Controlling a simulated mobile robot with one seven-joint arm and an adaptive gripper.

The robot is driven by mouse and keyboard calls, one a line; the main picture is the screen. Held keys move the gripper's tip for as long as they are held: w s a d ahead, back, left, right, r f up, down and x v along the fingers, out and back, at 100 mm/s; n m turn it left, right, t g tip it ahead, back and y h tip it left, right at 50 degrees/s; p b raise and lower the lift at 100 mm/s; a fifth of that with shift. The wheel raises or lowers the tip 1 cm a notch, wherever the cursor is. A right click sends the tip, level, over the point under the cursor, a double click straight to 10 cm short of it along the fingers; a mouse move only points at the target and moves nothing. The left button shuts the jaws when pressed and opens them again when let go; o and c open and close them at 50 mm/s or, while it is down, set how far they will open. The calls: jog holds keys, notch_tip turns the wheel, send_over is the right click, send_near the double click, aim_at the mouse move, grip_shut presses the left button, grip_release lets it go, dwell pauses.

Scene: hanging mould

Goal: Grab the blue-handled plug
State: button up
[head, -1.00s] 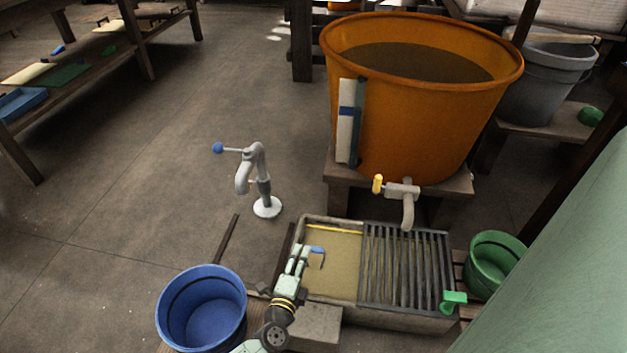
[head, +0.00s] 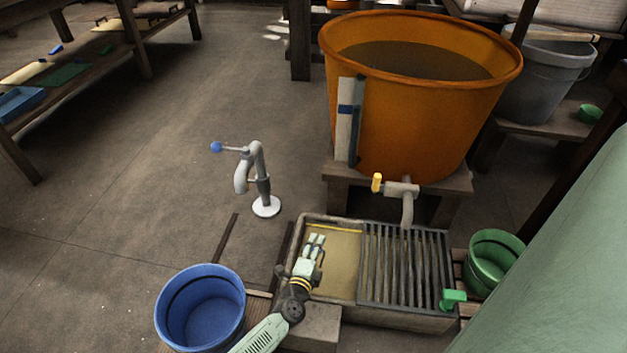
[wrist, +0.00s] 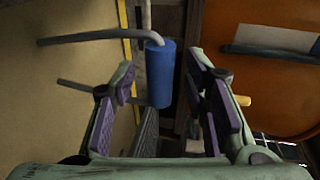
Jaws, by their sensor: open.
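The plug's blue cylindrical handle (wrist: 160,78) shows in the wrist view, with a bent grey rod (wrist: 90,36) running from its upper end to the left. My gripper (wrist: 163,66) is open, with one purple-padded finger on each side of the handle in the picture. I see no contact, and I cannot tell how deep the handle sits between the fingers. In the head view my gripper (head: 314,246) is over the left, sand-coloured part of the trough (head: 345,262) and hides the plug.
A slatted grate (head: 405,265) covers the trough's right part. The orange tub (head: 430,120) with a yellow-handled tap (head: 377,183) stands behind. A blue bucket (head: 200,310) is left, a green bucket (head: 495,262) right. A blue-knobbed standpipe (head: 264,185) rises from the floor.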

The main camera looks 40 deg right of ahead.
jog(key=shift+w, duration=0.1)
grip_shut()
dwell(0.5)
dwell(0.3)
